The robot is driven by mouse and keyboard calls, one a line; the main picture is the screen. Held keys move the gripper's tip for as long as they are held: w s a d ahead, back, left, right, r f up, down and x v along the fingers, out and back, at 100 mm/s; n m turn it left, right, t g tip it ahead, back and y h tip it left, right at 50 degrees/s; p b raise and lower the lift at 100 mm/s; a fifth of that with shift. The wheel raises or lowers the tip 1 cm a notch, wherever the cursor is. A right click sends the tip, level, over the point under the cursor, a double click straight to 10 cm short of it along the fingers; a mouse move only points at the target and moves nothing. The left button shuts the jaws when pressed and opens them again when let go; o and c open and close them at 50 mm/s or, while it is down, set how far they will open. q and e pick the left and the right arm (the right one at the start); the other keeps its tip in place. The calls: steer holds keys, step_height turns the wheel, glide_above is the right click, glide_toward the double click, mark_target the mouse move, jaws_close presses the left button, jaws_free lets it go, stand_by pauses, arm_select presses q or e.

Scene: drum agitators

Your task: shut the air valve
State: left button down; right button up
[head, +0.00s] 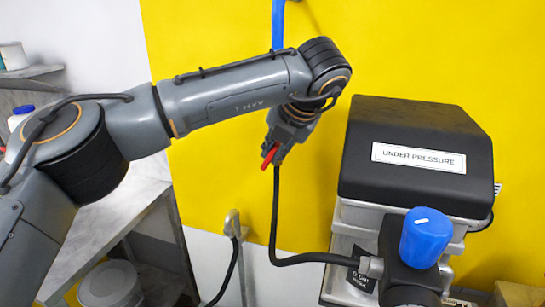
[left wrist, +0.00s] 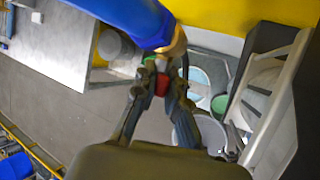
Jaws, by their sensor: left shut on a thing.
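In the head view, my left gripper (head: 276,148) is in front of the yellow wall panel. It is shut on the red valve handle (head: 269,157), which slants down and to the left. A black hose (head: 275,200) hangs from just below it. The valve body is hidden behind my wrist, under a blue pipe (head: 278,25) from above. In the left wrist view, the red handle (left wrist: 162,86) sits between the fingertips of my left gripper (left wrist: 160,80). The blue pipe (left wrist: 125,18) and a brass-coloured fitting (left wrist: 176,44) are just beyond. My right gripper does not show.
A black-lidded machine labelled "UNDER PRESSURE" (head: 415,150) stands at the right, with a blue knob (head: 425,238) in front. The hose runs to it. A metal bench (head: 105,230) and a lidded bucket (head: 110,285) are at lower left. A wall hook (head: 234,224) holds a cable or hose.

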arm_select(q)
steer(key=shift+d+f+t+y+b, duration=0.1)
steer(key=shift+t+y+b, duration=0.25)
steer(key=shift+y, duration=0.25)
steer(key=c, duration=1.4)
jaws_free()
steer(key=shift+s, duration=0.1)
steer(key=v, duration=1.2)
steer(key=shift+d, duration=0.2)
